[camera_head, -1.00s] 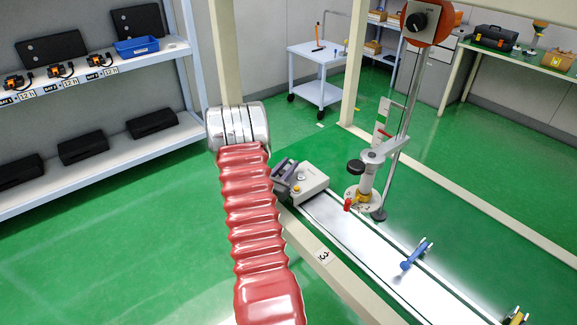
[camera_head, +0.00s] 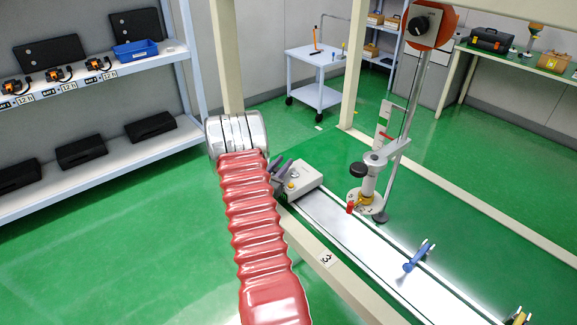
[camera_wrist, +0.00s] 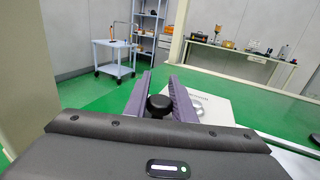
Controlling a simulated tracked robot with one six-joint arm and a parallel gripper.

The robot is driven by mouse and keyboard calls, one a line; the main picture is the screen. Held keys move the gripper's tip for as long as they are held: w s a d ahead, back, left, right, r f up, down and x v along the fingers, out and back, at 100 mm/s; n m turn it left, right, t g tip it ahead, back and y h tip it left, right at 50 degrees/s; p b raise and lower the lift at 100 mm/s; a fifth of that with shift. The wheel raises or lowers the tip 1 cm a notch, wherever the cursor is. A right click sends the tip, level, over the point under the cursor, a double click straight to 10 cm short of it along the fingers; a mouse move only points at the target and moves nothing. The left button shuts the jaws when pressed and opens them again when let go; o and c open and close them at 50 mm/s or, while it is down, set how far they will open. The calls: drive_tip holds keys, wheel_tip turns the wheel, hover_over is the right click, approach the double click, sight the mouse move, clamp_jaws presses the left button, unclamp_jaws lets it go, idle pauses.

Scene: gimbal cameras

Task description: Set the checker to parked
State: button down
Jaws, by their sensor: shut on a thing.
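A white box (camera_head: 299,180), perhaps the checker, sits at the far end of a pale rail (camera_head: 350,232). It has a small yellow button on top. My gripper (camera_head: 281,170) is at its left end. In the wrist view, my gripper's fingers (camera_wrist: 160,92) are closed around a round black knob (camera_wrist: 158,106). The white box (camera_wrist: 207,107) shows just right of them, with a round mark on its top. The knob's lower part is hidden by my gripper body.
A blue clamp (camera_head: 416,259) sits farther along the rail. Shelving (camera_head: 120,65) is at left, and a trolley (camera_head: 316,80) is behind. Green floor is open at left.

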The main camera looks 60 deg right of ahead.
drive_tip(key=shift+w, duration=0.2)
drive_tip(key=c, duration=1.5)
unclamp_jaws()
drive_tip(key=shift+c, duration=0.2)
drive_tip(key=a, duration=1.3)
drive_tip(key=shift+a, duration=0.35)
drive_tip(key=shift+f, duration=0.15)
